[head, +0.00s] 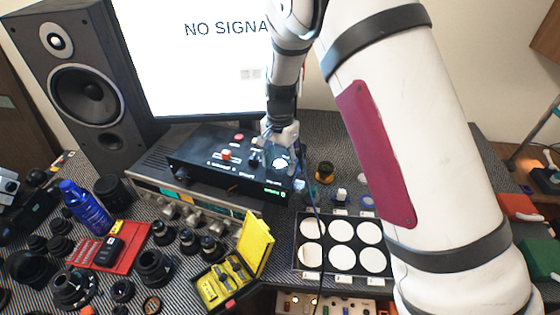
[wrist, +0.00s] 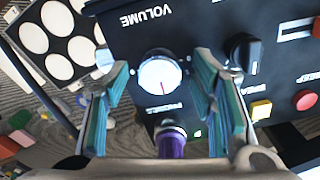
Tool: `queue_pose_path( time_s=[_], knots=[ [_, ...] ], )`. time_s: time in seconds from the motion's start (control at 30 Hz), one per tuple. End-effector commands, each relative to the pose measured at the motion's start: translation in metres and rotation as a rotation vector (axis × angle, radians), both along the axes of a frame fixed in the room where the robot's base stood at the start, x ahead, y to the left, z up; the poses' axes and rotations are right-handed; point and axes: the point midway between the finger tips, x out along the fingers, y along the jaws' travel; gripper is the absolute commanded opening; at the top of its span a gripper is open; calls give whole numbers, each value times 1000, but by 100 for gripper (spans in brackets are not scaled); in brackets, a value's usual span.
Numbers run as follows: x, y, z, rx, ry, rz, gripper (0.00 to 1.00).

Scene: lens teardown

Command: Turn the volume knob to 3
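The black control box (head: 208,172) stands on top of a silver receiver. Its volume knob (wrist: 160,74) has a white face with a red pointer line, which points toward the bottom of the wrist view. The label VOLUME appears upside down beside it, and the scale numbers are too small to read. The knob also shows as a white disc in the head view (head: 280,163). My gripper (wrist: 163,82) is open, with one teal-padded finger on each side of the knob. I cannot tell whether either pad touches it. In the head view my gripper (head: 281,143) is over the box's right end.
A black selector knob (wrist: 244,53), a yellow button (wrist: 261,109) and a red button (wrist: 306,100) sit near the right finger. A purple cylinder (wrist: 172,142) stands close below the knob. A tray with white discs (head: 325,270) lies right of the box.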

Motion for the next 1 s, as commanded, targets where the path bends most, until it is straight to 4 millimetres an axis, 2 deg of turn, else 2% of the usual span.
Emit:
queue_pose_path(
  time_s=[0.27,0.37,0.7,0.83,1.0],
  knots=[
    [0,0,6,0,-1,0,51],
    [1,0,19,1,-3,-1,51],
    [1,0,87,2,-4,1,51],
    [1,0,106,2,-3,1,51],
    [0,0,118,0,-1,0,51]
  ],
)
